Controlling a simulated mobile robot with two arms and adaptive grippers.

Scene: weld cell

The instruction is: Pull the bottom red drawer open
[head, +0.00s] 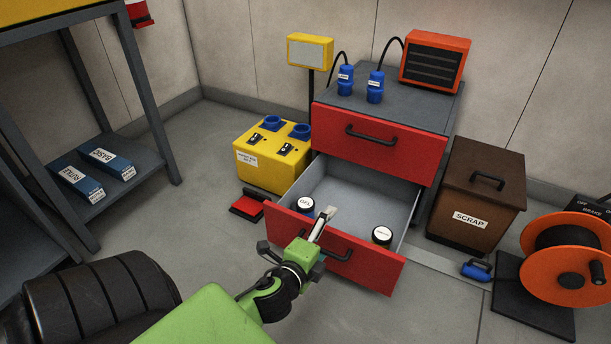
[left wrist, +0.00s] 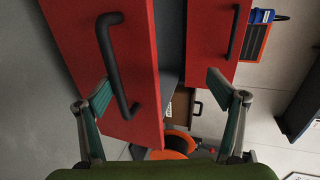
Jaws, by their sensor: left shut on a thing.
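The bottom red drawer (head: 374,271) stands well out of the grey-topped cabinet (head: 385,97), its inside showing. Two white-lidded jars (head: 381,236) (head: 306,206) are in it. In the left wrist view the handle (left wrist: 113,65) lies beside one finger of my left gripper (left wrist: 161,86), in front of the red drawer front (left wrist: 142,60). The upper red drawer (head: 410,150) is closed. My right gripper is out of view.
A yellow box (head: 262,173) and a red pedal (head: 249,207) stand left of the cabinet. A brown scrap bin (head: 486,185), a blue-handled tool (head: 477,269) and an orange reel (head: 540,282) are at the right. A shelf rack (head: 150,110) stands at the left.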

